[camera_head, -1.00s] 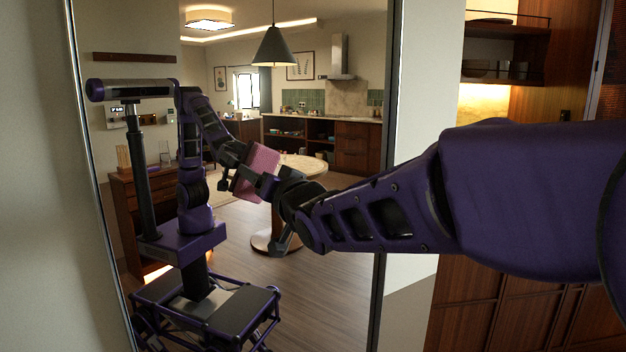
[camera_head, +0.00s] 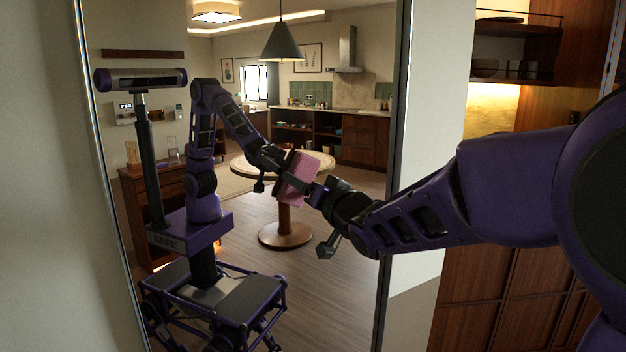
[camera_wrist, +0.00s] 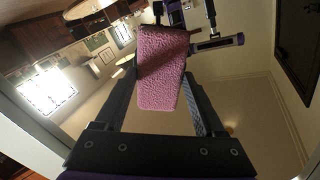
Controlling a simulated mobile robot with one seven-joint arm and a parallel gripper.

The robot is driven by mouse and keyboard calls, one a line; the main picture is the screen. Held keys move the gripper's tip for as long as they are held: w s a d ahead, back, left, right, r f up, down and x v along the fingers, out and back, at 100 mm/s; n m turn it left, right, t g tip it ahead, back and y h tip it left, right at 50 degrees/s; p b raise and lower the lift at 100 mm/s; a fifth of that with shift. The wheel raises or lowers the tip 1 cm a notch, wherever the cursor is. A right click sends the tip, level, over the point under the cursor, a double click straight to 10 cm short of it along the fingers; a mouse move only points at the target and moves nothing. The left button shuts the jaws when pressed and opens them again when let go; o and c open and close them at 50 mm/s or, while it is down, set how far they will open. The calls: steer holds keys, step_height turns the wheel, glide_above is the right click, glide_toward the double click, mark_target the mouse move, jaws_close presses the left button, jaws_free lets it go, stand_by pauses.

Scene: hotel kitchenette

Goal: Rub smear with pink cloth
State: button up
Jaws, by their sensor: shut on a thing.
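A tall framed mirror (camera_head: 340,270) fills the middle of the head view and reflects my body and the room. My gripper (camera_head: 312,190) reaches in from the right and is shut on the pink cloth (camera_head: 299,178), at the mirror's middle height. The cloth and its reflection run together there, so I cannot tell whether it touches the glass. In the wrist view the textured pink cloth (camera_wrist: 160,70) is between the two dark fingers of my gripper (camera_wrist: 160,95), with a shadow across it. I cannot make out the smear in either view.
The mirror's dark right frame edge (camera_head: 392,180) stands beside a pale wall strip. Wooden cabinets and a shelf (camera_head: 505,80) are at the right. A plain wall (camera_head: 40,180) is at the left. The round table, pendant lamp and kitchen counter show as reflections.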

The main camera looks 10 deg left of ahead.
steer(key=shift+w+d, duration=0.1)
steer(key=shift+w, duration=0.05)
steer(key=shift+s+a+b, duration=1.2)
steer(key=shift+s+a, duration=0.05)
steer(key=shift+a, duration=0.3)
steer(key=shift+s+a+f+b, duration=0.15)
steer(key=shift+s+a+b, duration=0.65)
steer(key=shift+a+b, duration=0.2)
steer(key=shift+s+a+b, duration=0.35)
steer(key=shift+a+b, duration=0.05)
steer(key=shift+r, duration=0.2)
